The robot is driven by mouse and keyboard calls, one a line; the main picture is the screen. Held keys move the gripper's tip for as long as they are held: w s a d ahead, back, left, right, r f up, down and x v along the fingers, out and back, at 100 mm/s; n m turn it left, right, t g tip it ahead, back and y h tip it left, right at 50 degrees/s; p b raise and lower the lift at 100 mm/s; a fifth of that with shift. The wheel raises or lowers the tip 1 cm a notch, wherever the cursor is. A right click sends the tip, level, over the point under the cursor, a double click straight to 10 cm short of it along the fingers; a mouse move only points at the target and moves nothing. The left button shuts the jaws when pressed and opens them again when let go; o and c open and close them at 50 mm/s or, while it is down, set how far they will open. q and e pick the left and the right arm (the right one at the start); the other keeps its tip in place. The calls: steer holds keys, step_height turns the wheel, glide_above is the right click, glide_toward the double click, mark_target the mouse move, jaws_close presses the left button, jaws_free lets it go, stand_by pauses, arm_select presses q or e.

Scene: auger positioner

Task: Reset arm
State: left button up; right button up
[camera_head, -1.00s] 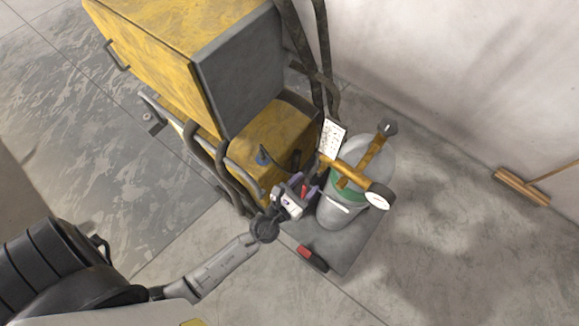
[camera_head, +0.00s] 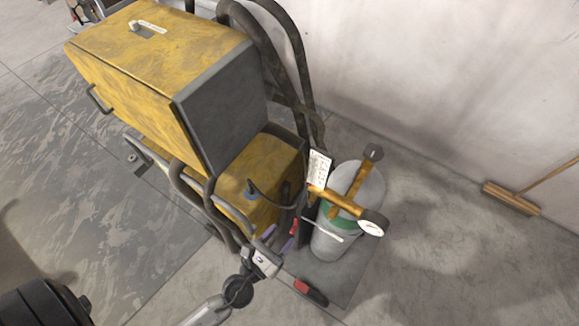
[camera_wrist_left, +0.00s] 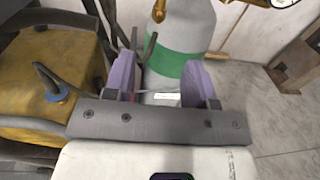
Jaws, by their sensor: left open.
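My left gripper (camera_head: 279,238) is in the lower middle of the head view, with purple finger pads spread apart. It is open and appears empty, beside the lower front of the yellow machine (camera_head: 155,65) and left of a grey gas cylinder (camera_head: 328,241) with a green band. In the left wrist view the open fingers (camera_wrist_left: 160,80) frame the green band of the cylinder (camera_wrist_left: 180,25), which stands beyond them. A small red part (camera_head: 293,227) shows near the pads; I cannot tell what it belongs to. My right gripper is in neither view.
A brass regulator with gauge (camera_head: 371,222) tops the cylinder, near a white tag (camera_head: 318,166). Black hoses (camera_head: 298,80) hang behind the machine. A red and black object (camera_head: 311,292) lies on the grey base plate (camera_head: 340,283). A broom (camera_head: 511,198) lies right; floor between is clear.

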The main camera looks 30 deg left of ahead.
arm_select(q)
steer(key=s+a+f+n+g+y, duration=0.2)
steer(key=s+a+n+g+y, duration=0.3)
steer(key=n, duration=1.1)
steer(key=s+a+f+n+g+y, duration=0.25)
steer(key=a+n+g, duration=0.4)
steer(key=n, duration=0.95)
steer(key=s+d+r+n+g+h, duration=0.3)
steer(key=s+d+h, duration=0.1)
steer(key=d+h, duration=0.3)
steer(key=w+p+v, duration=0.2)
steer(key=p+v, duration=0.9)
steer(key=w+r+p+v, duration=0.1)
steer(key=w+p+v, duration=0.2)
steer(key=p+v, duration=0.8)
steer(key=shift+r+p, duration=0.35)
steer(key=shift+r, duration=0.15)
